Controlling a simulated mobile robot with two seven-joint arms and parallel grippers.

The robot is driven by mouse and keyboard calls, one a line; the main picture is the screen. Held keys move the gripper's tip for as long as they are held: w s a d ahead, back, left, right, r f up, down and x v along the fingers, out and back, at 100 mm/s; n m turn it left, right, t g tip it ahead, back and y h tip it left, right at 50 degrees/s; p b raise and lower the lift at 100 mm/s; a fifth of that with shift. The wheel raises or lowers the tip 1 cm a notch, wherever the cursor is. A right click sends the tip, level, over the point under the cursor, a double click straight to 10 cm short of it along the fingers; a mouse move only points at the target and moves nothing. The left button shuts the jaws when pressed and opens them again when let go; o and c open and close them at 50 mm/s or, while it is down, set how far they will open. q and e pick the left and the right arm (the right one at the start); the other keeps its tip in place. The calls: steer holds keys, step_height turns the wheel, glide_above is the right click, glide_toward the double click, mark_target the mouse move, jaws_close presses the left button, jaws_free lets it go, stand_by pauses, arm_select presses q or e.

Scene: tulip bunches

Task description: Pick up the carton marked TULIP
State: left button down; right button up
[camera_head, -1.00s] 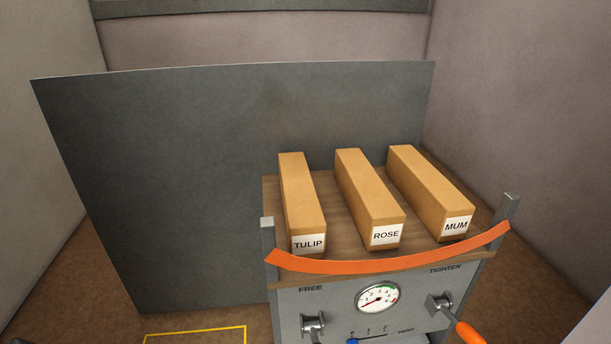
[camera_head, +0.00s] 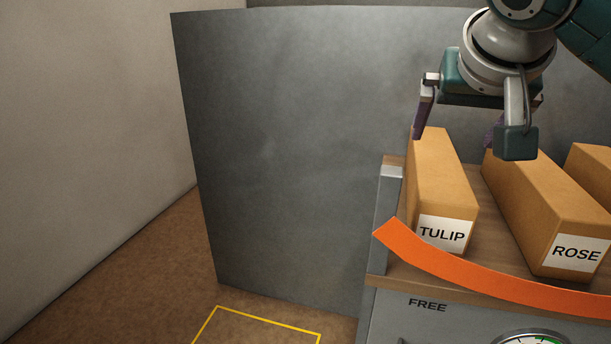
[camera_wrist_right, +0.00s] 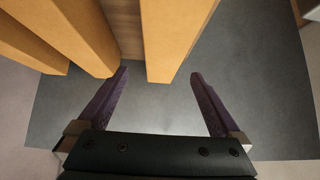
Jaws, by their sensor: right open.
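The TULIP carton (camera_head: 440,183) is a long tan box with a white label on its near end. It lies at the left end of the wooden shelf (camera_head: 482,205). My right gripper (camera_head: 457,134) is open above the carton's far end, one purple finger to each side of it. In the right wrist view the end of the TULIP carton (camera_wrist_right: 172,42) shows between the open, empty fingers (camera_wrist_right: 159,74). Whether the fingers touch it I cannot tell. My left gripper is not in view.
The ROSE carton (camera_head: 545,205) lies close to the right, with another carton (camera_head: 593,170) beyond it. An orange strap (camera_head: 480,274) curves across the shelf's front. A grey post (camera_head: 388,205) stands at the left corner. A dark panel (camera_head: 290,130) stands behind. A yellow outline (camera_head: 265,322) marks the floor.

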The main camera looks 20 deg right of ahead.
mark_target(437, 156)
steer(key=shift+w+f, duration=0.15)
steer(key=shift+w, duration=0.25)
steer(key=p+x, duration=0.1)
steer(key=x, duration=0.2)
steer(key=shift+w+d+f, duration=0.2)
steer(key=shift+f, duration=0.1)
steer(key=shift+p+x, duration=0.6)
steer(key=shift+x, duration=1.35)
steer(key=shift+w+f, duration=0.45)
steer(key=shift+f, duration=0.3)
steer(key=shift+c, duration=0.2)
jaws_close()
steer(key=shift+r, duration=0.1)
